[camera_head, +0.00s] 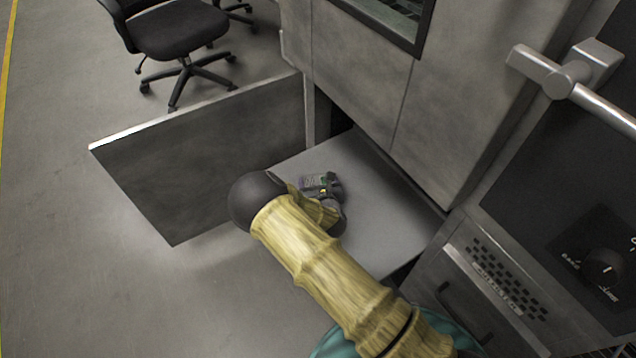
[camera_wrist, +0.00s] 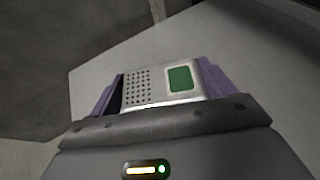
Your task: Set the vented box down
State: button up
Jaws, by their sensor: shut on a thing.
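The vented box (camera_wrist: 150,88) is a small pale box with rows of dark holes and a green patch on its face. In the wrist view it sits between the two purple fingers of my gripper (camera_wrist: 160,90), which is shut on it. In the head view my gripper (camera_head: 320,183) and the box are small and partly hidden by my wrist, over the grey shelf (camera_head: 385,205). I cannot tell whether the box touches the shelf.
An open grey door panel (camera_head: 205,160) stands left of the shelf. A machine cabinet (camera_head: 440,110) rises behind it. A panel with a black knob (camera_head: 604,266) and a large handle (camera_head: 570,80) are at right. A black office chair (camera_head: 178,35) stands at the back left. Bare shelf shows right of my gripper.

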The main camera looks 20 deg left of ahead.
jog(key=shift+f, duration=0.1)
jog(key=o, duration=1)
jog(key=shift+c, duration=0.2)
jog(key=shift+r, duration=0.2)
jog(key=p+v, duration=0.3)
jog(key=v, duration=0.9)
jog(key=shift+d+f+p, duration=0.1)
jog(key=shift+p, duration=0.3)
